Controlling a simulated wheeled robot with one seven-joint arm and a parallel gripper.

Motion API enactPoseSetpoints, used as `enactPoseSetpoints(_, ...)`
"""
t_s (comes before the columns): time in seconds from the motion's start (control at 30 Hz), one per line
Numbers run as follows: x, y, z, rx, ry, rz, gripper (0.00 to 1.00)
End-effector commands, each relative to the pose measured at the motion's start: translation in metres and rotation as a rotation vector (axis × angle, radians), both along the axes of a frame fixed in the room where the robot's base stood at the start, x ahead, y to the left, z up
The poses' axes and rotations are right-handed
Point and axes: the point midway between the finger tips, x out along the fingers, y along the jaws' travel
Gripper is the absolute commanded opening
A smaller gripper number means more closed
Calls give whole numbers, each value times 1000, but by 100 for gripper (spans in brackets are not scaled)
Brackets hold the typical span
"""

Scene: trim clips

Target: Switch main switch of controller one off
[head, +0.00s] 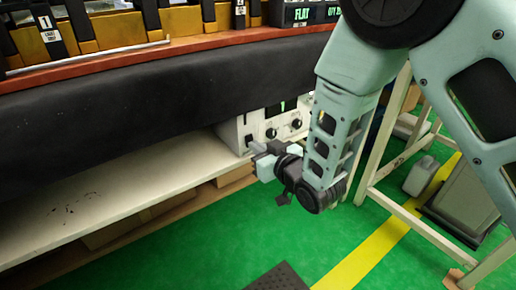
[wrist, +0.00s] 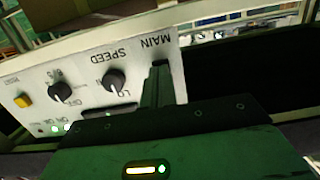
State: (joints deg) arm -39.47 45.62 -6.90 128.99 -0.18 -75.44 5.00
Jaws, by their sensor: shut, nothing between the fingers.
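A lit green indicator (wrist: 57,128) shows at the panel's edge. My gripper (head: 254,147) is shut and empty, with its fingertips close in front of the panel. In the wrist view the fingers (wrist: 158,86) cover the area by the MAIN label. The main switch is hidden behind them, and I cannot tell whether they touch it.
A pale shelf (head: 130,187) runs left of the controller, with boxes beneath it. A dark padded apron (head: 130,95) overhangs the shelf. A white frame (head: 400,205) stands at the right, near a grey bin (head: 464,200). The green floor (head: 200,250) in front is mostly clear.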

Motion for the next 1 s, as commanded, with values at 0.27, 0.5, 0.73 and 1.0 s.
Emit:
enactPoseSetpoints(0.27, 2, 1, -8, 20, -28, 0, 0)
enactPoseSetpoints(0.5, 9, 5, -15, 92, -135, 0, 0)
enactPoseSetpoints(0.73, 10, 6, -15, 135, -198, -2, 0)
enactPoseSetpoints(1.0, 10, 6, -15, 134, -198, -1, 0)
